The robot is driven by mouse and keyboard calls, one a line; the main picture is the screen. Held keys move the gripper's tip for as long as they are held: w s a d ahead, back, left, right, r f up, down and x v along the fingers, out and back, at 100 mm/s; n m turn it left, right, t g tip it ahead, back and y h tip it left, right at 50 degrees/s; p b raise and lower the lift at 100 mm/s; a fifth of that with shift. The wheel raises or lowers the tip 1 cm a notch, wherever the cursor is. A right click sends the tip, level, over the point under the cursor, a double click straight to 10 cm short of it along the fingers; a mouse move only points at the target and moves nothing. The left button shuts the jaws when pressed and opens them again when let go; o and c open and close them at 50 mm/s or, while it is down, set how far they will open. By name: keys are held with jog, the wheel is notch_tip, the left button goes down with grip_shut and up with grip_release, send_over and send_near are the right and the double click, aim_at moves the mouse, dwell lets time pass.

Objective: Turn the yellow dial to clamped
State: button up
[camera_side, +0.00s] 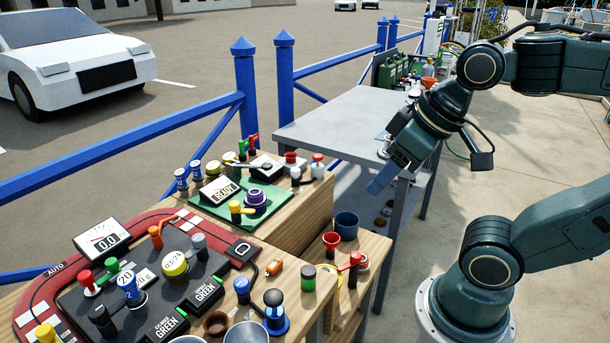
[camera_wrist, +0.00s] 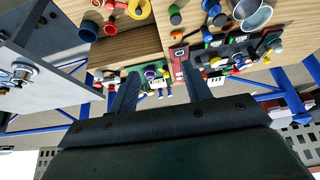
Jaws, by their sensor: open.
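A round yellow dial (camera_side: 175,264) with dark printing on its top sits on the black panel (camera_side: 208,262) in the side view. No mark reading "clamped" is legible, so I cannot tell the dial's setting. My gripper (camera_side: 378,186) is open and empty, raised in the air to the right of the panel and well apart from the dial. In the wrist view my gripper (camera_wrist: 161,88) shows its two fingers spread apart. The dial is too small there to tell for sure.
Knobs, levers and a gauge (camera_side: 102,236) crowd the wooden benches. A blue cup (camera_side: 347,225), a metal cup (camera_side: 246,333) and a red-handled valve (camera_side: 350,262) stand near the right edge. A grey table (camera_side: 330,125) lies behind, mostly bare in front. Blue railings (camera_side: 247,90) run along the back.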

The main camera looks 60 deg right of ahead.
jog(key=w+r+g, duration=0.1)
jog(key=w+r, duration=0.3)
jog(key=w, duration=0.6)
jog(key=m+g, duration=0.3)
jog(key=g, duration=0.2)
send_over(234, 203)
notch_tip(234, 203, down, 11)
jog(key=shift+f, duration=0.15)
jog(key=shift+f, duration=0.15)
notch_tip(234, 203, down, 14)
jog(key=shift+r, duration=0.25)
jog(key=c, duration=1)
